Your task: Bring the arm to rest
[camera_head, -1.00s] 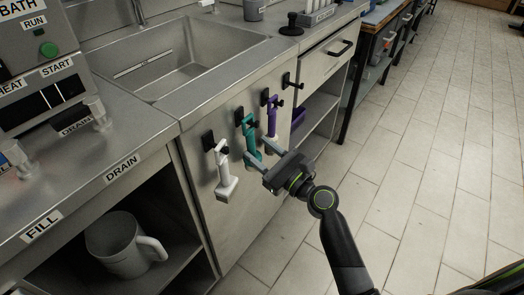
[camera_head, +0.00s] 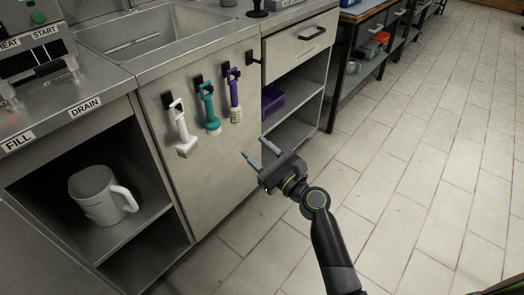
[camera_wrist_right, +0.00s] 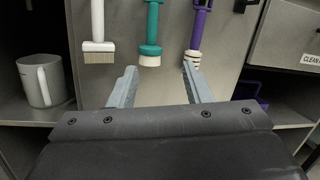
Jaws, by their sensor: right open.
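My right gripper (camera_head: 261,154) is open and empty, held in front of the cabinet, over the floor. In the right wrist view its two fingers (camera_wrist_right: 160,85) stand apart with nothing between them. A white brush (camera_head: 183,135), a teal brush (camera_head: 210,110) and a purple brush (camera_head: 234,98) hang from black hooks on the cabinet panel, beyond the gripper and apart from it. They also show in the right wrist view, white (camera_wrist_right: 98,40), teal (camera_wrist_right: 151,35) and purple (camera_wrist_right: 197,35). My left gripper is not in view.
A white jug (camera_head: 97,195) stands on the shelf under the counter at left. A sink (camera_head: 140,35) lies above the panel. A drawer (camera_head: 300,48) with a black handle is at right, with a purple bin (camera_head: 270,98) below. The tiled floor (camera_head: 420,170) at right is clear.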

